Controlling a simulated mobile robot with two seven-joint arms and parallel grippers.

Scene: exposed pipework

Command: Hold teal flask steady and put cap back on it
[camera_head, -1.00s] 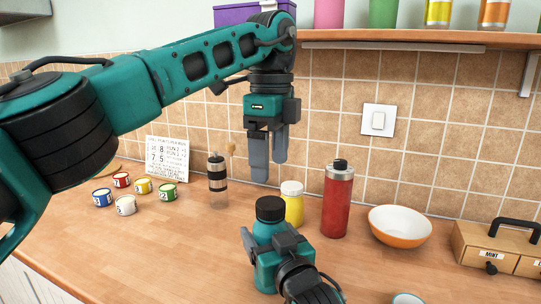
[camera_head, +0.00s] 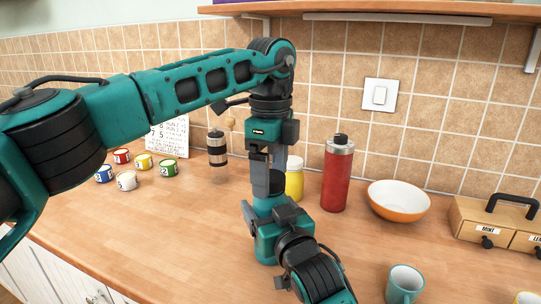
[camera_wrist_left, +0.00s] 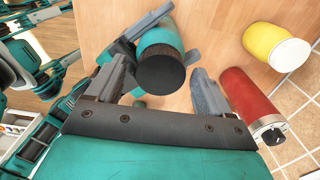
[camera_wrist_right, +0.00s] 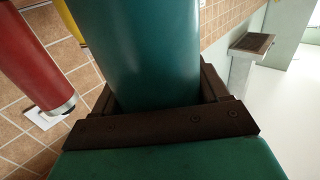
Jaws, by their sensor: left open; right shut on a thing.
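The teal flask (camera_head: 264,247) stands upright on the counter; its side fills the middle of the right wrist view (camera_wrist_right: 150,45). My right gripper (camera_head: 268,226) is shut around its body. A black cap (camera_wrist_left: 160,77) sits on the flask's top; whether it is tight I cannot tell. My left gripper (camera_head: 267,183) points down from above, open, with its fingers on either side of the cap in the left wrist view. In the head view the left fingers hide most of the cap. I cannot tell whether they touch it.
A yellow jar (camera_head: 295,184) with a white lid and a red bottle (camera_head: 336,180) stand close behind and right of the flask. An orange-white bowl (camera_head: 398,204), a teal cup (camera_head: 404,284) and a wooden drawer box (camera_head: 490,225) are further right. The counter at left front is clear.

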